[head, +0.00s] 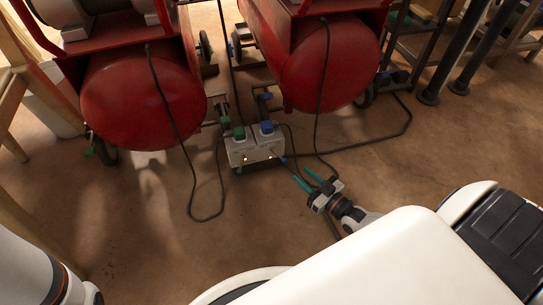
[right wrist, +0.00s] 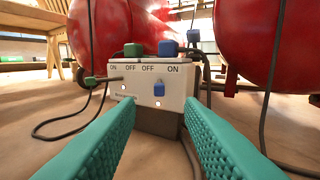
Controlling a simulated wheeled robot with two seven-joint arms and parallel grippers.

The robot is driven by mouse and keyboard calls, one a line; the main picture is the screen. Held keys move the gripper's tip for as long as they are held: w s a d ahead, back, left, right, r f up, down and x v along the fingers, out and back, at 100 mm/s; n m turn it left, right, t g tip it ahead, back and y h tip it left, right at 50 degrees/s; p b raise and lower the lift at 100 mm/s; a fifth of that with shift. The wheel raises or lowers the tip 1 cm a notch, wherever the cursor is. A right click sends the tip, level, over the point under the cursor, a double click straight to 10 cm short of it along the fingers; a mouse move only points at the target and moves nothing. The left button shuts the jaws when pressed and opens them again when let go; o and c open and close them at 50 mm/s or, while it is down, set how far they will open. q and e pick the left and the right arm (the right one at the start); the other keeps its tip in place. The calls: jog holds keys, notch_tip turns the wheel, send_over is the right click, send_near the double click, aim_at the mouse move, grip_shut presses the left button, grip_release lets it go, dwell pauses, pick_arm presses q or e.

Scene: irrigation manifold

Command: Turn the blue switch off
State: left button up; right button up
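A white switch box (head: 243,149) stands on the floor between two red tanks; it also fills the centre of the right wrist view (right wrist: 136,92). Its face reads ON, OFF, OFF, ON. A small blue switch handle (right wrist: 159,89) shows on the face below the right-hand OFF and ON labels, seen nearly end-on, so I cannot tell its exact position. A green handle (right wrist: 90,82) sticks out to the left. My right gripper (head: 301,174) is open and empty, in front of the box, with its teal fingers (right wrist: 160,115) apart and not touching it. My left gripper is out of view.
Red tanks (head: 145,100) and (head: 325,65) stand behind the box. Black cables (head: 221,190) lie on the floor around it. Green (right wrist: 133,50) and blue (right wrist: 168,47) blocks rise from its top. The floor in front is mostly clear.

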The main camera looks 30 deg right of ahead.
aim_at(286, 162)
jog(key=b+x, duration=0.4)
jog(key=x, duration=0.5)
jog(key=shift+w+a+f+b, duration=0.1)
jog(key=shift+w+f+b, duration=0.05)
jog(key=shift+w+b, duration=0.15)
jog(key=shift+w+a, duration=0.2)
jog(key=shift+w, duration=0.5)
jog(key=shift+c, duration=0.4)
grip_shut()
